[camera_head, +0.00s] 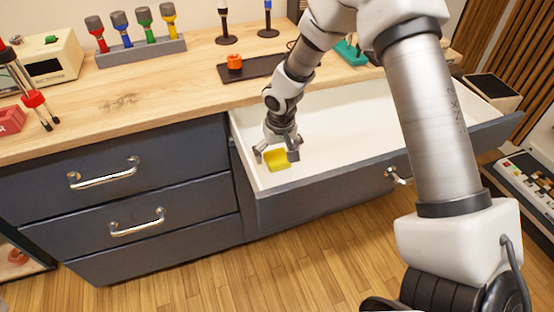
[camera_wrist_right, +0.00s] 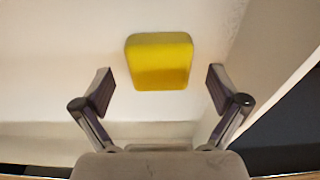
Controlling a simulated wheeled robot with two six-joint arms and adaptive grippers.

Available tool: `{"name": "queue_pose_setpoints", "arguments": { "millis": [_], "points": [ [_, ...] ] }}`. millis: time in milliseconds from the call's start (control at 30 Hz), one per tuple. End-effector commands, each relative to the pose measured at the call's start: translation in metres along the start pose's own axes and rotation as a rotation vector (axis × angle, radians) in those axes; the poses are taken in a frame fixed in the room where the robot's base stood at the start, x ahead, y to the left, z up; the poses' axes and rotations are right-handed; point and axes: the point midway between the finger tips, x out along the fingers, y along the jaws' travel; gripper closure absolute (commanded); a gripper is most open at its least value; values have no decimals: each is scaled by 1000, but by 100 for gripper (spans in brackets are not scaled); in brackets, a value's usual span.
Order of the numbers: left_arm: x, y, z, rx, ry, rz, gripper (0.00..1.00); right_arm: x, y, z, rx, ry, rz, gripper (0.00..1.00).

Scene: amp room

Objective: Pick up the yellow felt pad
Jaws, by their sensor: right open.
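The yellow felt pad (camera_head: 277,160) lies in the left part of an open white-lined drawer (camera_head: 330,152). My right gripper (camera_head: 277,156) is down inside the drawer at the pad, with its fingers spread to either side of it. In the right wrist view the yellow felt pad (camera_wrist_right: 160,60) sits just beyond the two fingertips and centred between them. My right gripper (camera_wrist_right: 160,88) is open and empty, with clear gaps on both sides of the pad. My left gripper is not in view.
The drawer front (camera_head: 340,195) and the left drawer wall are close to my right gripper. Above is the wooden worktop (camera_head: 150,95) with a rack of coloured-handled tools (camera_head: 140,50) and a dark tray (camera_head: 250,69) carrying an orange piece (camera_head: 234,62). The drawer's middle is bare.

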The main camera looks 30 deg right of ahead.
Motion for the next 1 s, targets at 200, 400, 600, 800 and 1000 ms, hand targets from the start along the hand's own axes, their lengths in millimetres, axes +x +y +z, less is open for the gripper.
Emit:
{"name": "queue_pose_setpoints", "arguments": {
  "millis": [200, 400, 600, 800, 1000],
  "points": [
    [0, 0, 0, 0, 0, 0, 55, 10, 0, 0, 0, 1, -1, 3],
    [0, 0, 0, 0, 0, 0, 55, 10, 0, 0, 0, 1, -1, 49],
    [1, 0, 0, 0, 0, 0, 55, 10, 0, 0, 0, 0, -1, 57],
    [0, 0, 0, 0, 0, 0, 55, 7, 0, 0, 0, 1, -1, 57],
    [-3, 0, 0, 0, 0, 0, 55, -30, 0, -7, 3, 6, -2, 57]
  ]
}}
